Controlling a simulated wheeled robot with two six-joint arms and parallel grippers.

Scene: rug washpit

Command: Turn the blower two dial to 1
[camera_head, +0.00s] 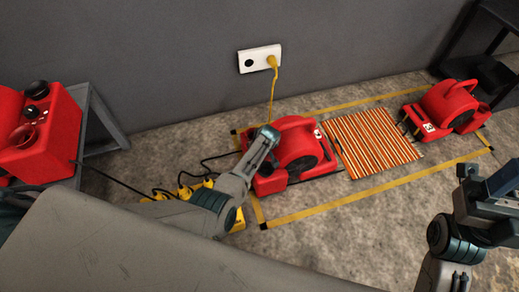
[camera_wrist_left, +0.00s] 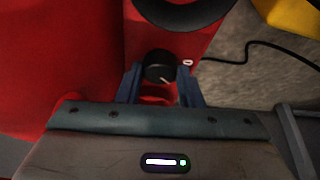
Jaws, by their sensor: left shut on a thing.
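A red blower (camera_head: 296,146) stands on the floor at the left end of the striped rug. My left gripper (camera_head: 268,136) reaches its upper left side in the head view. In the left wrist view a black round dial (camera_wrist_left: 160,66) sits between the two fingers of my left gripper (camera_wrist_left: 160,84), which is shut on it. A short white pointer line on the dial points down and right. A small white mark (camera_wrist_left: 187,62) shows right of the dial. A second red blower (camera_head: 448,107) stands at the rug's right end. My right gripper (camera_head: 487,184) is raised, empty, far right.
The striped rug (camera_head: 372,142) lies between the blowers inside a yellow floor border (camera_head: 345,200). A yellow plug and cable (camera_head: 272,64) hang from the wall socket. A yellow power strip (camera_head: 190,188) lies behind my left arm. A red machine (camera_head: 45,150) stands at left.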

